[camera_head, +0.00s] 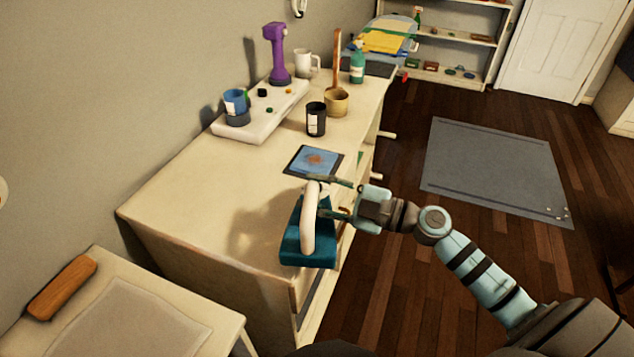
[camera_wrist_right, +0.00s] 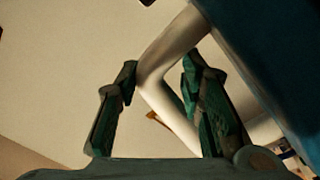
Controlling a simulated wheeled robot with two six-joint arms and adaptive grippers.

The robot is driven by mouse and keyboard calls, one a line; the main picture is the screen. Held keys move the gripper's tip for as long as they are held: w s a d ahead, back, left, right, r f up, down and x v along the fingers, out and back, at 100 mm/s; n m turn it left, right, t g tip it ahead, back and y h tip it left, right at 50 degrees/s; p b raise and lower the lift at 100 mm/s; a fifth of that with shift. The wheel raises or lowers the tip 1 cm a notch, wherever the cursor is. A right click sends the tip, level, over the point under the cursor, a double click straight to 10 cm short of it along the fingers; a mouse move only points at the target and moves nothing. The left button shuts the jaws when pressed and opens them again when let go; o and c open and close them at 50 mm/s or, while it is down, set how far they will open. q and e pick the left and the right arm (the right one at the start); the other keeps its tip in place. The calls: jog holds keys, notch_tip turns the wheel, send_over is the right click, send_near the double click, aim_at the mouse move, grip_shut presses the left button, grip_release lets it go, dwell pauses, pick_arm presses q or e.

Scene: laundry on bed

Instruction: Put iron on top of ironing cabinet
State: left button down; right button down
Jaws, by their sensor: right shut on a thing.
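The iron (camera_head: 308,247) has a teal body and a white handle. It appears to hang over the front edge of the long cream cabinet (camera_head: 190,215), with a shadow on the top to its left. My right gripper (camera_head: 327,196) is shut on the iron's handle, coming in from the right. In the right wrist view, the white handle (camera_wrist_right: 165,85) passes between the two green fingers, and the teal body fills the upper right corner. I cannot tell for certain which furniture is the ironing cabinet. My left gripper is not in view.
A lower cream table (camera_head: 225,325) with a pale mat and wooden block (camera_head: 62,287) is at bottom left. The long cabinet's near left top is clear.

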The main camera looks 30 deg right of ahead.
notch_tip(320, 180, down, 4)
jog(key=shift+r+b, duration=0.25)
jog(key=shift+b, duration=0.45)
jog(key=shift+s+r, duration=0.1)
jog(key=c, duration=1.1)
grip_release()
jog(key=p+v, duration=0.3)
jog(key=v, duration=0.9)
